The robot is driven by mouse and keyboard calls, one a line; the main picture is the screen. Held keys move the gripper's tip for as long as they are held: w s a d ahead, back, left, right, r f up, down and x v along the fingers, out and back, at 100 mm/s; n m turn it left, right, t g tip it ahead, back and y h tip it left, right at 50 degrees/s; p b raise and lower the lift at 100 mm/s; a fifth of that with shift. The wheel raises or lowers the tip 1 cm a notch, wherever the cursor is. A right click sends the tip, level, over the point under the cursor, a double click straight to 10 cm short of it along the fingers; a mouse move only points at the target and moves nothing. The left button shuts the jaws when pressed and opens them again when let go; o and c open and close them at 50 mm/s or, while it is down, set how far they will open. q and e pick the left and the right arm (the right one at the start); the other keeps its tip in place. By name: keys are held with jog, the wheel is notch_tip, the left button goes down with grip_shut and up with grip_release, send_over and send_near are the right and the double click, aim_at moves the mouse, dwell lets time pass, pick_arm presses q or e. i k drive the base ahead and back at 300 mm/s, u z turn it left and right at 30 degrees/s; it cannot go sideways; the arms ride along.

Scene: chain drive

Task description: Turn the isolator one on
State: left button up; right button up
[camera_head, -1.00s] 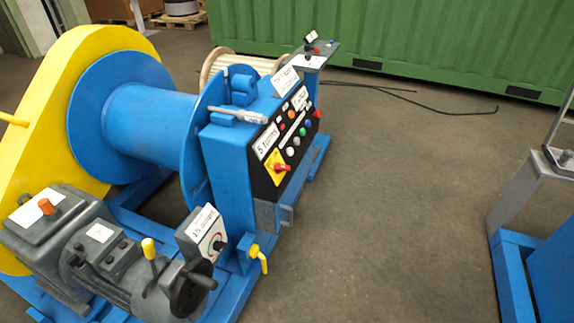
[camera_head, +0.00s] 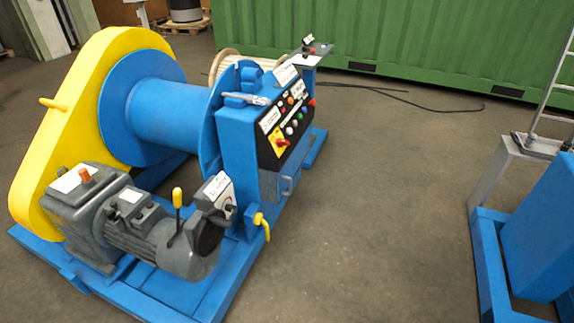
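The isolator (camera_head: 281,142) is a red rotary knob on a yellow plate. It sits at the lower near end of the black control panel (camera_head: 268,151) on the blue cabinet of the winch. The knob appears to lie crosswise, but its exact setting is too small to read. Several coloured buttons and white labels sit along the panel beyond it. Neither of my grippers is in view.
The blue winch drum (camera_head: 165,112), yellow chain guard (camera_head: 66,115) and grey motor (camera_head: 155,238) fill the left. A yellow tap handle (camera_head: 263,225) juts out below the panel. A blue frame (camera_head: 490,265) stands at right. The floor (camera_head: 385,190) between is clear.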

aim_at(281, 142)
jog(key=u, duration=0.75)
jog(key=k, duration=0.15)
jog(key=z, duration=2.05)
jog(key=i, duration=1.4)
jog(key=u, duration=0.75)
jog(key=i, duration=0.7)
jog(key=u, duration=0.55)
